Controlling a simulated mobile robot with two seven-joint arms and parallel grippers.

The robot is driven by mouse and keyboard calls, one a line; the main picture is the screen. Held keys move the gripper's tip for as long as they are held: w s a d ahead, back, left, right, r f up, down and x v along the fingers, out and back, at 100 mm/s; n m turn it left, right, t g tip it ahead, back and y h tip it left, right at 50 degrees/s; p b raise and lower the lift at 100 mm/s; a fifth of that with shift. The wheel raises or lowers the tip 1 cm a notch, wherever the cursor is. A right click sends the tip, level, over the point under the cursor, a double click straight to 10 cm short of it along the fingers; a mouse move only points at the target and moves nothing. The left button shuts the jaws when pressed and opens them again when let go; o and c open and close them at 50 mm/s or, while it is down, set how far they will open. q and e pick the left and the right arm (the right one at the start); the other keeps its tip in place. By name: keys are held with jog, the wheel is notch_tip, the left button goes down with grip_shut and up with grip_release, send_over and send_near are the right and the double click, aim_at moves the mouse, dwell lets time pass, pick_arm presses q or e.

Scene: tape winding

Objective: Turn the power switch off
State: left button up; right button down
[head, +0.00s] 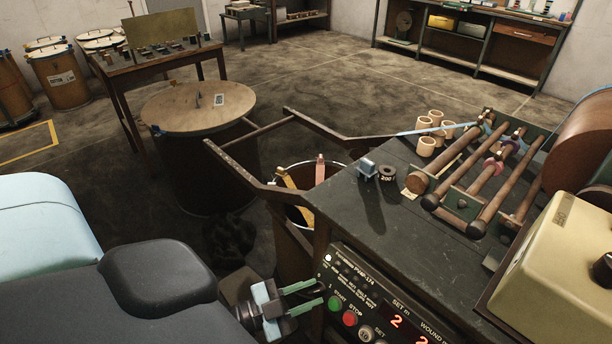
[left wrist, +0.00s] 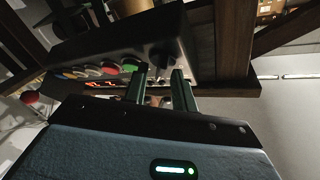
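The control panel (head: 372,303) is on the front of the dark workbench, with a green START button (head: 334,302), a red STOP button (head: 350,318) and lit red digits. My left gripper (head: 318,295) is just left of the panel, its two green fingers apart and nothing seen held. In the left wrist view, the fingers (left wrist: 160,82) point at the panel's end. A dark knob-like part (left wrist: 162,57), perhaps the power switch, shows just beyond the gap between them. I cannot tell whether they touch it or how it is set. My right gripper is not in view.
The bench top (head: 345,215) carries a winding frame with rollers (head: 470,180), several tan cores (head: 427,146), a black weight (head: 387,173) and a beige box (head: 550,260). A bin (head: 293,213) stands behind the bench's left edge. A round-topped drum (head: 190,110) stands farther back.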

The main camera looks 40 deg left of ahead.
pick_arm(q)
grip_shut()
